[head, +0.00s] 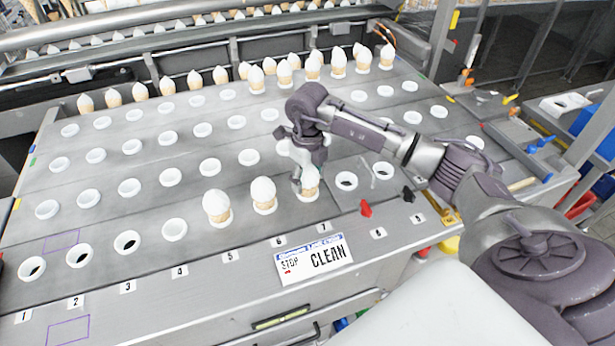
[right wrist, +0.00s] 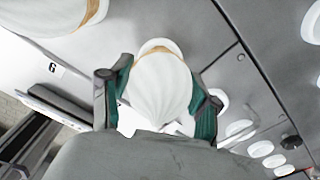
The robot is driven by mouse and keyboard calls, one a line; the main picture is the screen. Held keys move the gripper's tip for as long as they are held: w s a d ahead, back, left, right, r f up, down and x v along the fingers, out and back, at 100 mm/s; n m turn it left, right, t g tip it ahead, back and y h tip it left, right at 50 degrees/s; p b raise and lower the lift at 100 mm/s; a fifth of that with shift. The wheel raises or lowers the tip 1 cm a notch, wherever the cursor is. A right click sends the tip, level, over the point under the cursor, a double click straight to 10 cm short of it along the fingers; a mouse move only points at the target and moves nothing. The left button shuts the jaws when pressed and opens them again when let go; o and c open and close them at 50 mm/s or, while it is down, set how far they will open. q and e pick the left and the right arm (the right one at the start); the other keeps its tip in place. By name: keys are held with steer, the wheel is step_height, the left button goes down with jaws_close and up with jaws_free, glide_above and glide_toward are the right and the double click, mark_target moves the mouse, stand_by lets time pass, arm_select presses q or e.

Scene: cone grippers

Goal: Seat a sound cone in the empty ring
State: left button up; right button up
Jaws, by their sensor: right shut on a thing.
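My right gripper (head: 308,168) is low over the front row, shut on a white-topped cone (head: 309,187) above label 7. In the right wrist view the fingers (right wrist: 158,104) clasp this cone (right wrist: 162,88) from both sides. The cone looks roughly upright at the ring place there; the gripper hides much of it, and I cannot tell if it is fully down in a ring. Two cones (head: 216,204) (head: 264,193) stand upright in the front row by labels 5 and 6. An empty ring (head: 346,180) is just right of the held cone. My left gripper is not in view.
Several empty rings (head: 79,255) fill the front left and middle rows. A row of cones (head: 194,80) stands at the back.

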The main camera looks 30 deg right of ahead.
steer(key=o, duration=0.9)
step_height(320, 180, up, 12)
steer(key=shift+r, duration=0.1)
stand_by(0.6)
